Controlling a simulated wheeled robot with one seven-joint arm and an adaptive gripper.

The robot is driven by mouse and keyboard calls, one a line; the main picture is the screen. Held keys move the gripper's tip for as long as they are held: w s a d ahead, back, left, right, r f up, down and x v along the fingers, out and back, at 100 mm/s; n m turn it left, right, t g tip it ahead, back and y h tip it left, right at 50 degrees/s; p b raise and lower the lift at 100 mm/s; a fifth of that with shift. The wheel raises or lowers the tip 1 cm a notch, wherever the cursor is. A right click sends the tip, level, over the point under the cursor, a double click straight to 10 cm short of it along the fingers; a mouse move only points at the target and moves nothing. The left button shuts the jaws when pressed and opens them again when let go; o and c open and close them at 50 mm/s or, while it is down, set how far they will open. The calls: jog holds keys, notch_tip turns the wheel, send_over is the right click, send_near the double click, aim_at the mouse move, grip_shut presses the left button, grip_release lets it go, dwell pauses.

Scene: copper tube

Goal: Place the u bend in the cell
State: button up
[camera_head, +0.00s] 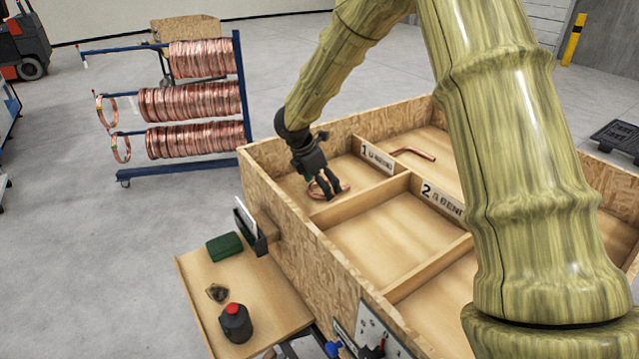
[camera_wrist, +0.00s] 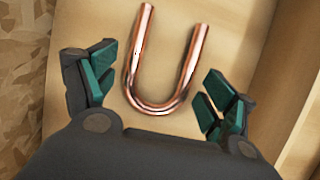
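The copper u bend (camera_wrist: 157,106) lies on the wooden floor of a cell, its closed curve toward my gripper in the wrist view. In the head view, the u bend (camera_head: 343,187) shows partly behind my gripper, in the far-left cell next to the label "1 U BEND" (camera_head: 378,158). My gripper (camera_head: 325,191) reaches down into that cell. In the wrist view, my gripper (camera_wrist: 158,92) is open, with its green-padded fingers apart on either side of the u bend. A clear gap shows between each finger and the copper.
The near middle cell is empty.

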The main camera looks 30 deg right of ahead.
jog(key=shift+r, duration=0.15)
jog(key=b+v, duration=0.4)
jog(key=v, duration=0.8)
dwell(0.3)
